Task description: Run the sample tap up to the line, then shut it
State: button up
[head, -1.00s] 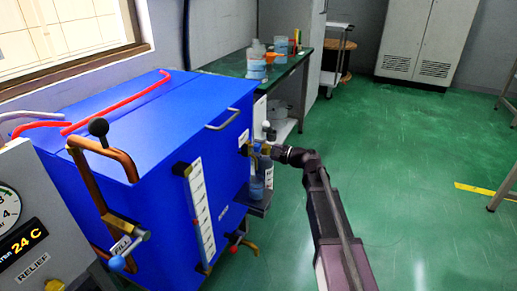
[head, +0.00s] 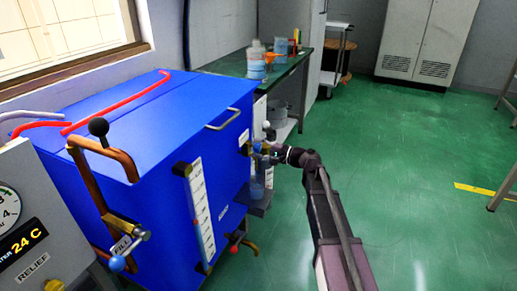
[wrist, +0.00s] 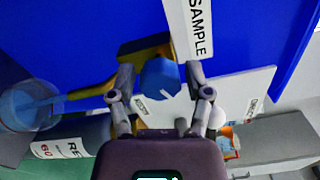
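The sample tap is a brass fitting (wrist: 145,48) on the blue tank, with a blue knob (wrist: 160,78) bearing a white mark. A white SAMPLE label (wrist: 197,28) is beside it. My gripper (wrist: 160,84) has one finger on each side of the knob, with narrow gaps, so it looks open around it. A clear bottle (wrist: 28,106) with blue liquid is at the spout end. In the head view the bottle (head: 257,183) stands on a small shelf below the tap, partly hidden by my gripper (head: 266,151). The fill line and any flow cannot be made out.
A green bench (head: 290,68) behind the tank holds bottles (head: 256,66). A sight gauge (head: 201,208) and FILL valve (head: 117,263) are on the tank's near side. A lower valve with a red knob (head: 233,249) is below.

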jog(key=shift+d, duration=0.2)
dwell(0.3)
jog(key=v, duration=1.1)
jog(key=shift+s+d, duration=0.15)
jog(key=shift+d, duration=0.2)
jog(key=shift+n, duration=0.3)
jog(key=n, duration=0.7)
jog(key=d+n, duration=0.1)
jog(key=n, duration=1.3)
jog(key=shift+s+d+r, duration=0.15)
jog(key=shift+s+d, duration=0.15)
jog(key=shift+x, duration=7)
